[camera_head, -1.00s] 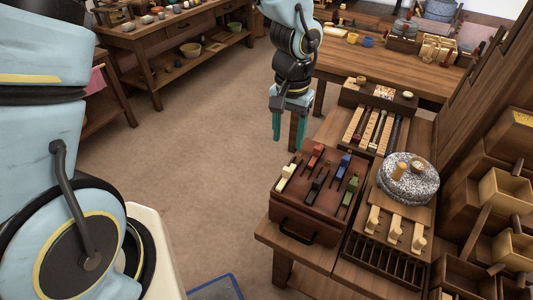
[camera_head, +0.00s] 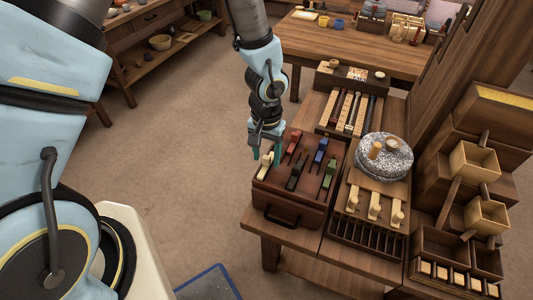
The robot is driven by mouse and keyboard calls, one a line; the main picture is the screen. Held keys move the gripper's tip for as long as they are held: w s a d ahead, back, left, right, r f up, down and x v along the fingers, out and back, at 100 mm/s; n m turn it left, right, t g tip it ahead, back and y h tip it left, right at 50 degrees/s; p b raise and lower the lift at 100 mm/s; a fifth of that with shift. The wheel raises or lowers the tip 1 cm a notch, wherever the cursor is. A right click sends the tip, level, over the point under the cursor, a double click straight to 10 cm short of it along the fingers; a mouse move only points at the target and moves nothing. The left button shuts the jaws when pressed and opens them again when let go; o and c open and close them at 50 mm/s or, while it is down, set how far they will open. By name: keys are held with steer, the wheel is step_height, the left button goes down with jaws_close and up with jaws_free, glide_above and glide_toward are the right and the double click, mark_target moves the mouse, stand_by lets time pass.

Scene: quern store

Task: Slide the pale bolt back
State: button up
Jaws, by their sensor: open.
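The pale bolt (camera_head: 265,166) is a cream slider at the left end of the top of a dark reddish-brown box (camera_head: 301,213). My gripper (camera_head: 264,155) points down at the box's left side, its teal fingers open and just over or beside the pale bolt. I cannot tell whether the fingers touch it; they hide part of it. Red (camera_head: 294,141), blue (camera_head: 320,150), black (camera_head: 295,176) and green (camera_head: 327,179) bolts sit on the same box top.
A speckled quern stone (camera_head: 384,157) stands right of the box. Pale pegs (camera_head: 375,206) and a slotted rack (camera_head: 362,240) lie in front of it. Behind is a tray of dark and pale bars (camera_head: 347,111). Wooden bins (camera_head: 474,160) rise at the right.

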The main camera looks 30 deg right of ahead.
jaws_close()
stand_by(0.4)
stand_by(1.0)
